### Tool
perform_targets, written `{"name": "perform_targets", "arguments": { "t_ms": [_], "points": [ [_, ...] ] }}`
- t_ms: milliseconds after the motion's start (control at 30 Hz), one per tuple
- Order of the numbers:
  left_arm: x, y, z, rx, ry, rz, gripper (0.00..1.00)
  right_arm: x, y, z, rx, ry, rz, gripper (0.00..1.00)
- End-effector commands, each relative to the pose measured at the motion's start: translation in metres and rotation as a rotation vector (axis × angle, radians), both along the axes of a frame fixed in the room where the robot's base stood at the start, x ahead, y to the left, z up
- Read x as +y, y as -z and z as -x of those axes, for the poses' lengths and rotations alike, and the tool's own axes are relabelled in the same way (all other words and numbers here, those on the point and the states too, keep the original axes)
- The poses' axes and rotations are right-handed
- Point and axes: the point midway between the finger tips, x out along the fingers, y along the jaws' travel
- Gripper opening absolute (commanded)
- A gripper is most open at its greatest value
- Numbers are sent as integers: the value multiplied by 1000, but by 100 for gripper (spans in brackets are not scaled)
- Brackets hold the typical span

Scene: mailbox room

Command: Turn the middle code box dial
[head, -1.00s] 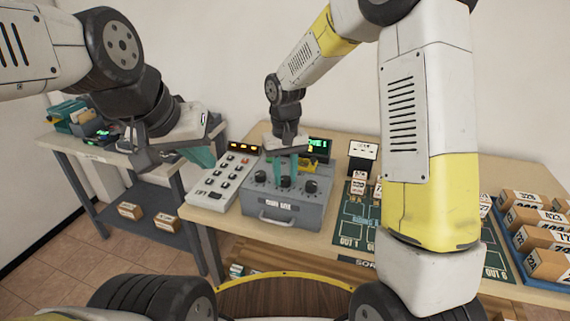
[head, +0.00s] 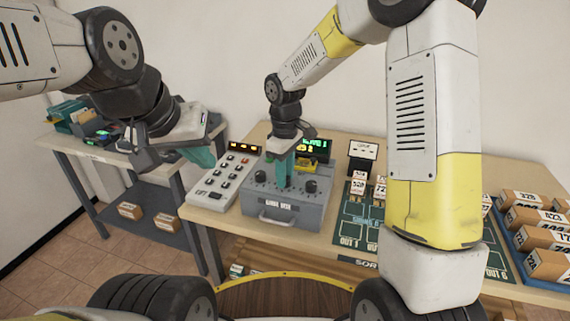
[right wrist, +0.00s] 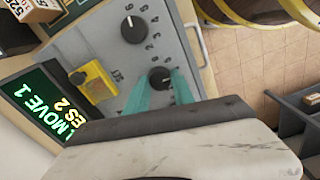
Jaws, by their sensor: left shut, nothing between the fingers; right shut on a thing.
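The grey code box (head: 284,213) stands on the wooden table, with a row of black dials on its sloped top. My right gripper (head: 284,183) reaches down from above, and its teal fingers are shut around the middle dial. In the right wrist view the middle dial (right wrist: 160,77) shows between the fingertips, with a white pointer mark. Another dial (right wrist: 133,30) beside it is free. The left dial (head: 260,176) and right dial (head: 311,187) flank the gripper in the head view. My left gripper (head: 205,157) is shut and empty above the table's left end.
A white keypad panel (head: 223,178) is left of the box. A screen (head: 312,149) with green and yellow text stands behind it, near a yellow part (right wrist: 97,82) on the box. Sorting mat (head: 357,215) and numbered parcels (head: 535,220) are to the right.

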Motion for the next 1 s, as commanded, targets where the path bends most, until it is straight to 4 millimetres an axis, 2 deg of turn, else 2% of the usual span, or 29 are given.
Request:
{"name": "perform_targets", "arguments": {
  "t_ms": [600,633,700,1000],
  "points": [
    [0,0,0,0,0,0,0,0,-1,-1,-4,-37,-1,0],
    [0,0,0,0,0,0,0,0,-1,-1,-4,-37,-1,35],
    [0,0,0,0,0,0,0,0,-1,-1,-4,-36,-1,49],
    [0,0,0,0,0,0,0,0,-1,0,-1,-37,0,51]
  ]
}}
